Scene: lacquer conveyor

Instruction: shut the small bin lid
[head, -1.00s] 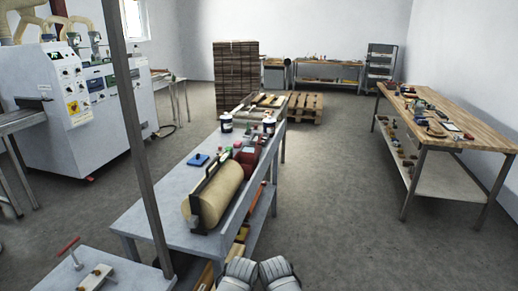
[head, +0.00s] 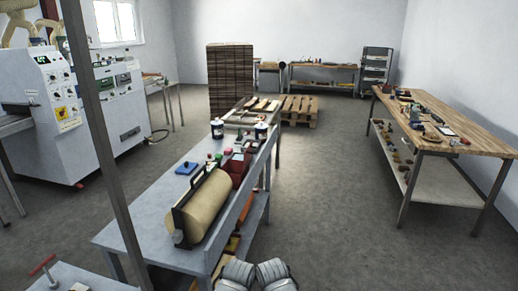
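I cannot make out a small bin with a lid in the head view. Two grey ribbed parts of my own arms show at the bottom edge, close together. My gripper fingers are not visible.
A long grey table (head: 141,222) carries a tan roll (head: 213,205), a red box (head: 238,167) and dark-and-white cans. A wooden-topped bench (head: 463,140) with small items stands right. White machines (head: 45,130) stand left; a brown stack (head: 231,80) and pallet (head: 299,112) are behind. Floor between table and bench is clear.

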